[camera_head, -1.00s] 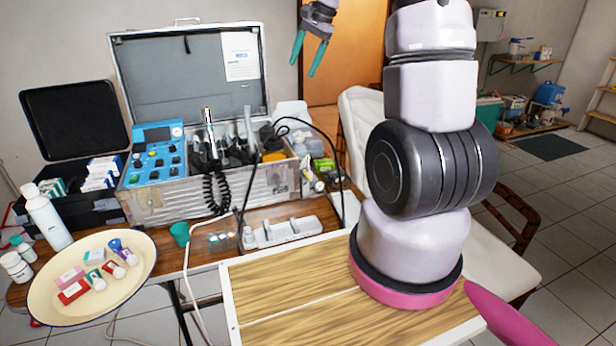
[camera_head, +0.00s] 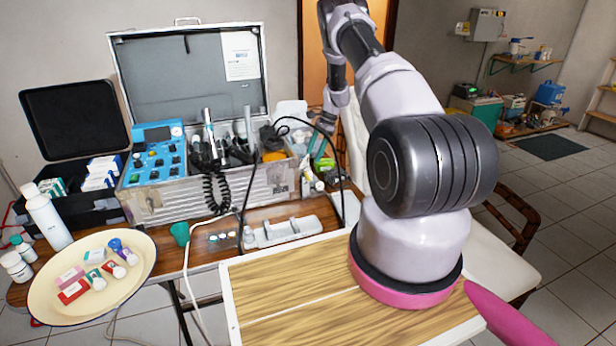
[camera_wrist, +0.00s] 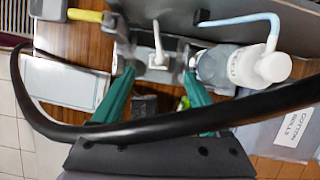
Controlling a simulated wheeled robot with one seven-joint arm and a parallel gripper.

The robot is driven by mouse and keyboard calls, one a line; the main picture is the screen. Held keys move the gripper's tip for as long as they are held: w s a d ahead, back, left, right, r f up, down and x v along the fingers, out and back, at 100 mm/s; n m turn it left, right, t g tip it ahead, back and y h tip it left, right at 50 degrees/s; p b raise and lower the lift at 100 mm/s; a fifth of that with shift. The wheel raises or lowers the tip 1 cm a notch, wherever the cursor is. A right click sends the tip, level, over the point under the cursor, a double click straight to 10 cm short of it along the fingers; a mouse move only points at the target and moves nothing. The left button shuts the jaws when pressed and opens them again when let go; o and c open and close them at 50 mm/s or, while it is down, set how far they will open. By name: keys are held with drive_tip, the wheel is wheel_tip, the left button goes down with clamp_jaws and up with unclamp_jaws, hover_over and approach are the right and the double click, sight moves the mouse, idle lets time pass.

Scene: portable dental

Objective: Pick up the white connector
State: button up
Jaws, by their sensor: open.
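My gripper (camera_head: 319,147) is raised near the right end of the open metal case, with teal fingers pointing down. In the wrist view my gripper (camera_wrist: 159,73) is open, and nothing is held between its two teal fingers. A small white upright piece (camera_wrist: 157,48) on a pale base shows just beyond the gap between the fingertips. It may be the white connector, but I cannot tell for sure. A thick black cable (camera_wrist: 60,128) curves across the wrist view in front of the fingers and hides part of them.
A bottle with a white pump top (camera_wrist: 240,66) stands close right of the fingers. A cotton rolls box (camera_wrist: 290,127) lies lower right. The metal case (camera_head: 215,187), a white tray-like strip (camera_head: 285,233) and a cream plate (camera_head: 50,297) are on the table. The wooden board (camera_head: 290,290) is clear.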

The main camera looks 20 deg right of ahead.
sight(308, 171)
drive_tip(key=x, duration=0.4)
drive_tip(key=shift+d+x, duration=0.2)
drive_tip(key=shift+x, duration=1.15)
drive_tip(key=shift+d+x, duration=0.2)
drive_tip(key=shift+x, duration=1.15)
drive_tip(key=shift+f, duration=0.15)
clamp_jaws()
